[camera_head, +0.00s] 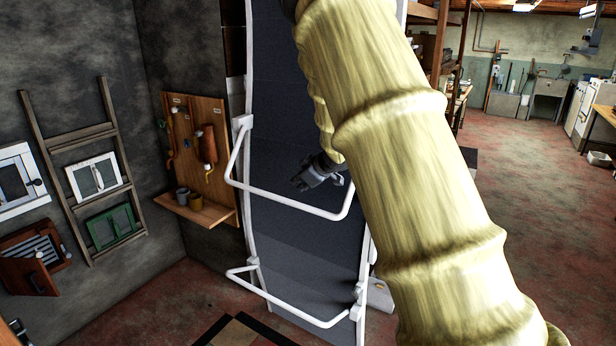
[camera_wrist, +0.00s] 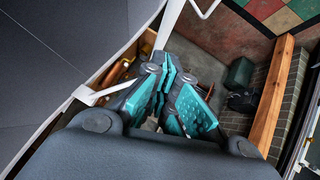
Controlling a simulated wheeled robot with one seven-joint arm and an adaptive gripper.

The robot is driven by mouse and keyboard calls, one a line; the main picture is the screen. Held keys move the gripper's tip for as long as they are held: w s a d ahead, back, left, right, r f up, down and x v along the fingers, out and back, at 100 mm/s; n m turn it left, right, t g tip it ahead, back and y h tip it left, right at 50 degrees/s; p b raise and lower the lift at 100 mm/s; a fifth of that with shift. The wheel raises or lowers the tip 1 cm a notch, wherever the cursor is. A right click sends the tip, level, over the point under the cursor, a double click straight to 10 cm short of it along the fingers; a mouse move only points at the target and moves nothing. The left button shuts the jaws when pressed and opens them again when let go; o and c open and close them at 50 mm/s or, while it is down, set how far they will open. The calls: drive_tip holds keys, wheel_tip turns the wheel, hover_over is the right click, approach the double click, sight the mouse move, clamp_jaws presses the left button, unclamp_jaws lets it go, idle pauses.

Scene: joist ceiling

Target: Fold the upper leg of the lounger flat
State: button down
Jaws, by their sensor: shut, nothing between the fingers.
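The lounger (camera_head: 285,240) stands upright, with a dark grey panel and a white tubular frame. Its upper leg (camera_head: 288,203) is a white U-shaped bar that juts out from the panel, its crossbar below the side bracket. My gripper (camera_head: 299,184) is in front of the panel, just above that crossbar in the picture; contact cannot be told. In the wrist view, the teal fingers (camera_wrist: 165,88) are shut and empty. White tubing shows just beyond them, and the grey panel (camera_wrist: 60,60) fills the left. My arm hides the lounger's upper right side.
A second U-shaped leg (camera_head: 285,303) juts out lower on the lounger. A wooden tool board with a shelf (camera_head: 195,210) is close on the left, and a ladder (camera_head: 85,140) leans on the wall. Open floor (camera_head: 540,200) lies to the right.

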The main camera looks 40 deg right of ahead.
drive_tip(key=w+f+p, duration=0.1)
drive_tip(key=w+f, duration=0.2)
drive_tip(key=f, duration=0.3)
drive_tip(key=shift+d+p, duration=0.35)
drive_tip(key=shift+p, duration=0.05)
drive_tip(key=shift+f, duration=0.15)
